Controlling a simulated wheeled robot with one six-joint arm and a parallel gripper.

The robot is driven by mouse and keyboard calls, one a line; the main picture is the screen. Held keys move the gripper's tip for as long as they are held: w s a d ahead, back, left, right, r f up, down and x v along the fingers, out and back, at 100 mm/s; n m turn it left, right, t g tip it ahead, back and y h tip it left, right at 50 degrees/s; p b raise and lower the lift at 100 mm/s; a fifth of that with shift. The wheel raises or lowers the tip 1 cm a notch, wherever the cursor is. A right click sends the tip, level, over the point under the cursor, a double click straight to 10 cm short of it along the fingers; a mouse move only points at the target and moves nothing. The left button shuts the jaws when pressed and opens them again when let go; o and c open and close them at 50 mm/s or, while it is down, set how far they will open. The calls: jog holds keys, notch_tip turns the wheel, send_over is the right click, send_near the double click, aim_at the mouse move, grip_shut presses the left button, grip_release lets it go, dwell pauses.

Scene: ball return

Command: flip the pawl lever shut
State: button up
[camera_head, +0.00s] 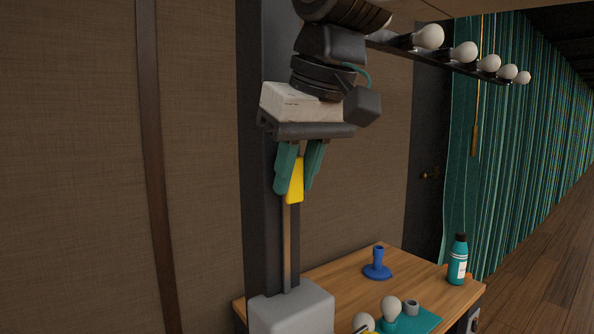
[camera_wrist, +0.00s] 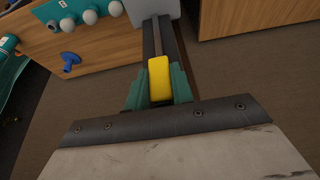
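The pawl lever is a slim metal bar with a yellow handle (camera_head: 295,182), standing upright from a grey box (camera_head: 292,312) in the head view. My gripper (camera_head: 297,178) points down from above, with its teal fingers on either side of the yellow handle. In the wrist view the yellow handle (camera_wrist: 160,78) lies between the two fingers, with no clear gap on either side. My gripper (camera_wrist: 160,88) looks shut on it. The bar runs beyond the handle to the grey box (camera_wrist: 156,8) at the top edge. The bar's lower joint is hidden.
A wooden table (camera_head: 335,272) stands beside the grey box. It bears a blue stand (camera_head: 377,265), a teal bottle (camera_head: 457,262) and white balls on a teal mat (camera_head: 422,322). A bulb rail (camera_head: 440,60) hangs above right. A brown panelled wall (camera_head: 70,170) is at left.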

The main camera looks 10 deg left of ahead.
jog(key=shift+t+y, duration=0.3)
jog(key=shift+y, duration=0.1)
jog(key=o, duration=1)
jog(key=shift+a, duration=0.1)
jog(key=v, duration=0.7)
jog(key=shift+s+d+r, duration=0.1)
jog(key=shift+d+r, duration=0.1)
jog(key=shift+r, duration=0.15)
